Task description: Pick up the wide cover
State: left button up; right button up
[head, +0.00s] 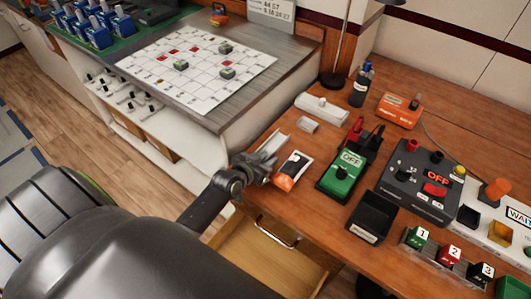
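Several pale pieces that could be covers lie on the wooden desk (375,118). A long whitish block (322,108) lies toward the back, with a small pale piece (308,125) in front of it. Another pale, flat piece (277,141) is right at my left gripper (268,163), near the desk's left edge. I cannot tell for certain which is the wide cover. The gripper is seen from above and behind, and its fingertips are partly hidden, so its grip is unclear. My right gripper is not in view.
Close right of the gripper is an orange-and-black packet (292,170). Beyond it stand a green OFF box (343,174), a black bin (373,216) and a grey OFF panel (420,180). A drawer (268,262) is open below. A marked white sheet (195,69) covers the left counter.

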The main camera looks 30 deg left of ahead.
pick_arm(q)
jog(key=shift+w+f, duration=0.1)
jog(key=shift+w, duration=0.1)
jog(key=shift+c, duration=0.5)
grip_shut()
